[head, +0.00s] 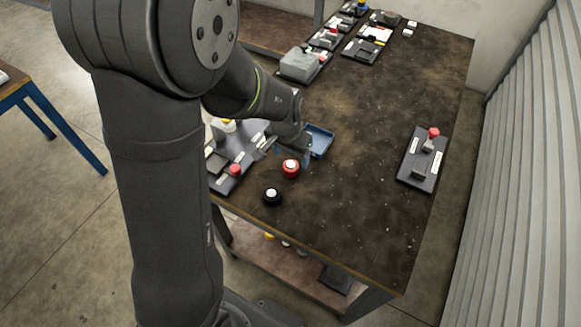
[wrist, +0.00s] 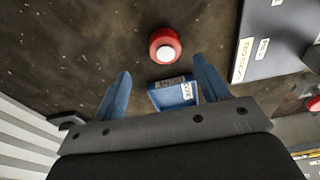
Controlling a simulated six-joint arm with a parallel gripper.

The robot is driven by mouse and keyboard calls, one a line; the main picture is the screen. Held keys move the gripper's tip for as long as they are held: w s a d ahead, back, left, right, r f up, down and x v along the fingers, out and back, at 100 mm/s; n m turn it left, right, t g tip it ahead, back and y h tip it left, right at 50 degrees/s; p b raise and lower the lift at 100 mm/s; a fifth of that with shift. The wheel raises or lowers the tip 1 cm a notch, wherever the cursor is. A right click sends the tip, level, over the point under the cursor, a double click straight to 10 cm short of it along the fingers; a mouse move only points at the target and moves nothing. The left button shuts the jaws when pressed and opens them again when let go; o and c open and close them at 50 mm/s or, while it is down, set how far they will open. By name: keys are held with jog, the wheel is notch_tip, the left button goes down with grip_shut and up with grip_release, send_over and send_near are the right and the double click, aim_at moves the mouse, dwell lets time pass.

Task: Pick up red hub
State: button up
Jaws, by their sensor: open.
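The red hub (head: 290,168) is a short red cylinder with a white top, standing on the dark worktable (head: 350,215). My gripper (wrist: 160,78) is open and empty, with blue fingers set wide apart. In the head view my gripper (head: 288,155) is just above and beside the hub, and the gap between them is hard to judge.
A black hub (head: 272,196) with a white top stands near the table's front edge. A blue tray (head: 320,140) lies behind the red hub. A dark board with a red knob (head: 235,169) is at left, another board (head: 422,160) at right.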

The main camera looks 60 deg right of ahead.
aim_at(291, 165)
jog(key=shift+w+d+f, duration=0.15)
jog(key=shift+d+f, duration=0.05)
jog(key=shift+f, duration=0.8)
jog(key=shift+w+d+f, duration=0.1)
jog(key=shift+d+f, duration=0.05)
jog(key=shift+f, duration=0.85)
jog(key=shift+w+d+f, duration=0.15)
jog(key=shift+d+f, duration=0.05)
jog(key=shift+f, duration=0.8)
jog(key=c, duration=1.1)
jog(key=shift+c, duration=0.2)
jog(key=shift+r, duration=0.15)
